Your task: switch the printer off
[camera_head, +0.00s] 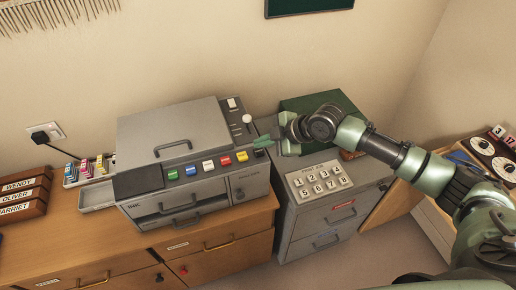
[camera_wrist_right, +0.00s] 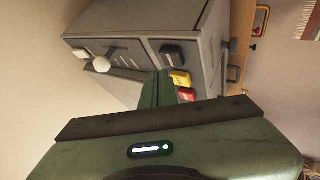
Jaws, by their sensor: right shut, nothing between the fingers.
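The grey printer (camera_head: 190,165) stands on the wooden cabinet in the head view. A row of coloured buttons runs along its front edge, with a black button (camera_head: 258,153) at the right end. A white switch (camera_head: 232,103) and a round white knob (camera_head: 247,118) sit on its right top panel. My right gripper (camera_head: 264,142) is shut and empty, its tips close to the printer's right end, near the black button. In the wrist view the green fingers (camera_wrist_right: 156,88) point at the printer (camera_wrist_right: 130,30), beside the yellow button (camera_wrist_right: 180,78); contact is unclear. My left gripper is out of view.
A grey drawer cabinet (camera_head: 330,222) with a numbered keypad (camera_head: 320,180) stands right of the printer. A dark green box (camera_head: 322,101) is behind my right wrist. Ink cartridges (camera_head: 84,168) sit left of the printer. A black plug (camera_head: 42,136) is in the wall socket.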

